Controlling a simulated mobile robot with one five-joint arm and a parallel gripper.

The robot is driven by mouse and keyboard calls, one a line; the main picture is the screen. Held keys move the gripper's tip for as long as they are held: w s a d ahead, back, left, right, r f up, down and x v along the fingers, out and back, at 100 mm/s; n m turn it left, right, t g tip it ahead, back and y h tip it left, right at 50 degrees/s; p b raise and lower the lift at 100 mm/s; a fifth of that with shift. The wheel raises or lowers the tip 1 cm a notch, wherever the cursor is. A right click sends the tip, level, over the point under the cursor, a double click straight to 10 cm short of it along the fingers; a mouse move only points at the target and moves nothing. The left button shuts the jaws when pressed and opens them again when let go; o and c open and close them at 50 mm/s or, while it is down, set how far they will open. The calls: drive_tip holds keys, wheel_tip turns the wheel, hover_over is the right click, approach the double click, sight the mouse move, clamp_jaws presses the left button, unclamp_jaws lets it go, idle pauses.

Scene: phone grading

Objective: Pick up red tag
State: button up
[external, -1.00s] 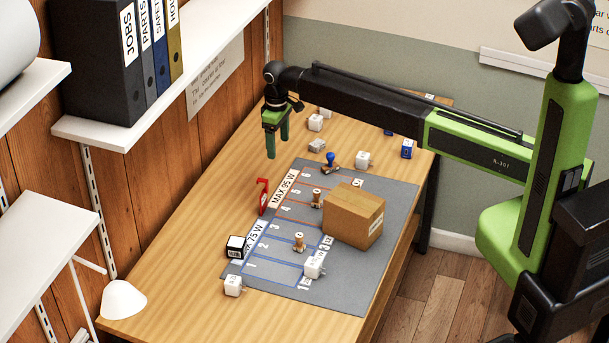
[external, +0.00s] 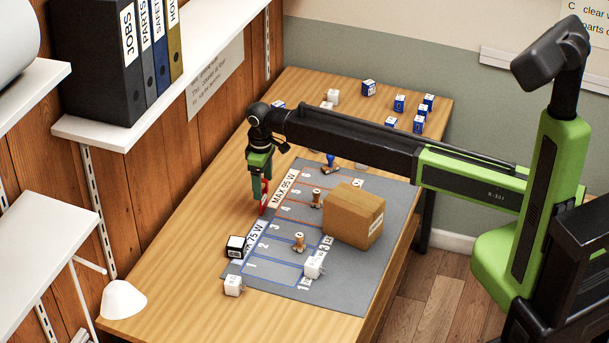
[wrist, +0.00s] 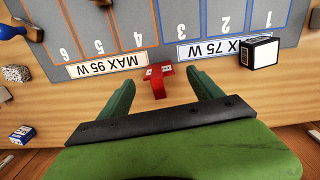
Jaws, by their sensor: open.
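The red tag (external: 264,198) stands at the left edge of the grey mat (external: 345,285), by the MAX 95 W label (external: 284,189). I cannot tell whether a finger touches the tag.
A cardboard box (external: 353,215), wooden stamps and white cubes occupy the mat. Blue-and-white boxes (external: 399,103) stand at the back. The wooden wall and shelves are close on the left.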

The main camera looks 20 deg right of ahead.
sight(263, 190)
wheel_tip(263, 190, down, 7)
drive_tip(key=b, duration=0.5)
drive_tip(key=shift+w+b, duration=0.15)
drive_tip(key=shift+b, duration=0.2)
drive_tip(key=shift+d+r, duration=0.1)
drive_tip(key=shift+r, duration=0.15)
drive_tip(key=c, duration=1.4)
wheel_tip(263, 190, up, 5)
drive_tip(key=p, duration=0.5)
drive_tip(key=w+d+r+p, duration=0.1)
drive_tip(key=d+r+p, duration=0.5)
drive_tip(key=d, duration=0.5)
drive_tip(key=shift+d, duration=0.3)
